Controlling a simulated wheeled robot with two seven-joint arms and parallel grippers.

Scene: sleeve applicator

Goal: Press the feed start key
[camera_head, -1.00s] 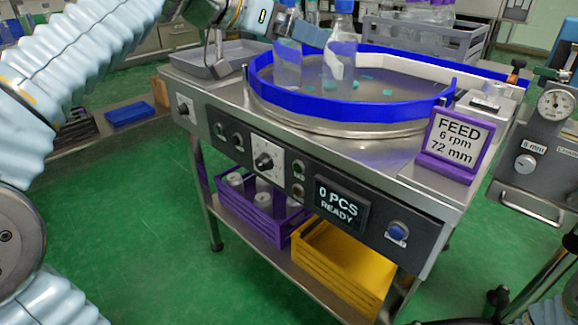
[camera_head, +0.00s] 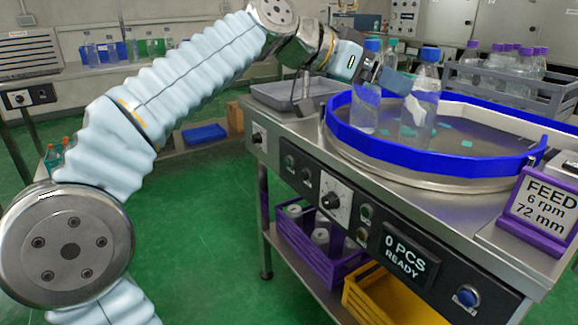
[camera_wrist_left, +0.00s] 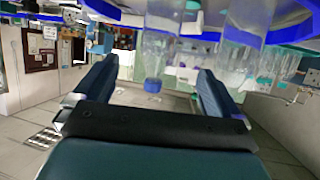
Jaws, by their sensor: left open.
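The control panel is on the front of the steel feeder table. A round blue button (camera_head: 466,296) sits at its right end, beside a display (camera_head: 405,253) reading "0 PCS READY". Small round buttons (camera_head: 366,211) sit left of the display; I cannot read their labels, so I cannot tell which is the feed start key. My left gripper (camera_head: 392,80) is above the blue-rimmed turntable (camera_head: 440,158), by two clear blue-capped bottles (camera_head: 417,125), well away from the panel. In the wrist view it (camera_wrist_left: 156,82) is open, with a bottle (camera_wrist_left: 157,52) beyond the fingers. My right gripper is not in view.
A purple sign (camera_head: 540,208) reads "FEED 6 rpm 72 mm" at the table's right. A grey tray (camera_head: 290,94) lies at the back left. Purple (camera_head: 300,238) and yellow (camera_head: 385,305) crates are on the lower shelf. Green floor in front is clear.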

